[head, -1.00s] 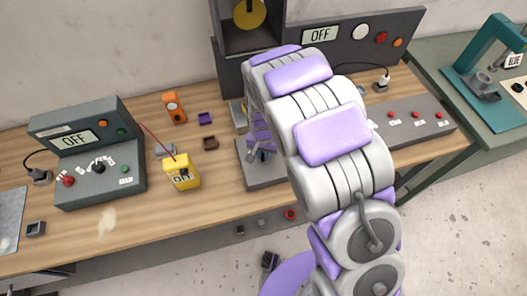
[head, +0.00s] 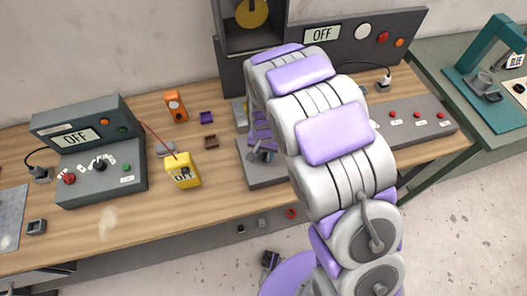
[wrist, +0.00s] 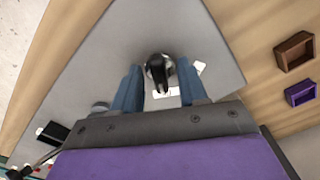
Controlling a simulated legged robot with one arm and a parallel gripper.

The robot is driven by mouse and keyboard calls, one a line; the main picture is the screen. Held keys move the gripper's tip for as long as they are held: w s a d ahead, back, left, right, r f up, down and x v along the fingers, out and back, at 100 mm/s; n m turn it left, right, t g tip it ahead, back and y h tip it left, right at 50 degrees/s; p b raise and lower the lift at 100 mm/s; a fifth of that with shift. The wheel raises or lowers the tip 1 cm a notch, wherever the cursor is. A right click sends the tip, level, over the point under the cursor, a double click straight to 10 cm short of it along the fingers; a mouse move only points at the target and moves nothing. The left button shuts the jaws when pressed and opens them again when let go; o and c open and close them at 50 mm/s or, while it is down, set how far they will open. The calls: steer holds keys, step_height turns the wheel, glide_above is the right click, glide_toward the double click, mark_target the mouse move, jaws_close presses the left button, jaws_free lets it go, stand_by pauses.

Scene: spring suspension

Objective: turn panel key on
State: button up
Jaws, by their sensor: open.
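A black key knob (wrist: 160,70) stands on a grey panel (wrist: 150,30) in the wrist view, with white labels close beside it. My gripper (wrist: 160,88) is open, its two blue fingers on either side of the knob, with a gap showing on each side. In the head view my gripper (head: 262,150) is low over the left part of the grey base (head: 265,178) of the large machine, and my arm hides much of that base and the knob. The machine's display (head: 321,34) reads OFF.
A small purple box (head: 206,118) and a brown box (head: 211,142) lie left of my gripper. A yellow meter (head: 182,171), an orange device (head: 175,105) and a control box (head: 98,165) reading OFF are farther left. Red buttons (head: 417,115) sit on the base at right.

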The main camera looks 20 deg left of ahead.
mark_target(264, 154)
step_height(264, 154, up, 17)
steer(key=p, duration=0.1)
steer(key=shift+a, duration=0.15)
steer(key=shift+w, duration=0.1)
stand_by(0.5)
